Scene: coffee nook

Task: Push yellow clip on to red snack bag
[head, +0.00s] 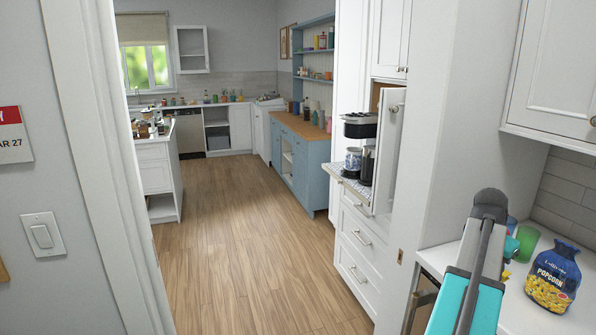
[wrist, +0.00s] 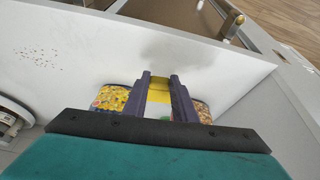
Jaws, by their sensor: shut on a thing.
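My gripper (wrist: 160,82) is shut on a yellow piece, which looks like the yellow clip (wrist: 160,96), in the wrist view. It is over the white counter, and the fingers hide part of the clip. I cannot tell whether the clip touches a bag. No red snack bag can be made out in either view. In the head view my arm covers part of the counter, and I cannot make out the gripper's fingertips there.
A blue popcorn bag (head: 553,277) stands on the right counter (head: 545,318), near a green cup (head: 526,243). The wrist view shows a yellow patterned bag (wrist: 112,98) left of the fingers and another bag (wrist: 204,112) right of them. Dark crumbs (wrist: 36,57) lie on the counter.

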